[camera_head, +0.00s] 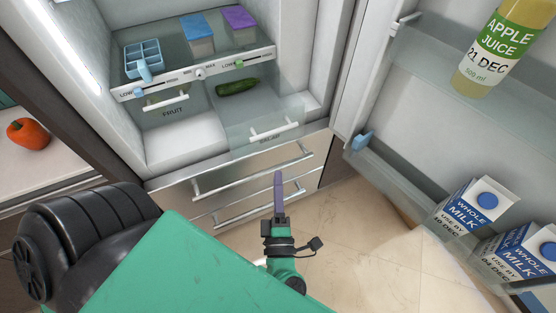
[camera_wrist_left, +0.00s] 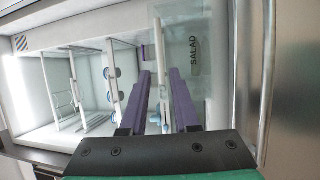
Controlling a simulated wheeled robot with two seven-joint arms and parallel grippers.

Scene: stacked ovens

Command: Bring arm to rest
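My left gripper (camera_head: 278,176) is in front of the drawer fronts below the open fridge, with its purple fingers seen edge-on in the head view. In the left wrist view its two purple fingers (camera_wrist_left: 159,74) stand apart with nothing between them, pointing toward the fridge inside. The fingers look clear of the clear salad drawer (camera_wrist_left: 214,70), though the exact gap is hard to tell. My green arm covers the lower middle of the head view. My right gripper does not show in either view.
The fridge door stands open at right, holding apple juice (camera_head: 498,45) and milk cartons (camera_head: 474,206). A green vegetable (camera_head: 237,86) lies in the salad drawer. Drawer handles (camera_head: 252,170) jut out near my gripper. An orange pepper (camera_head: 28,133) sits at left. Floor (camera_head: 365,235) is clear.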

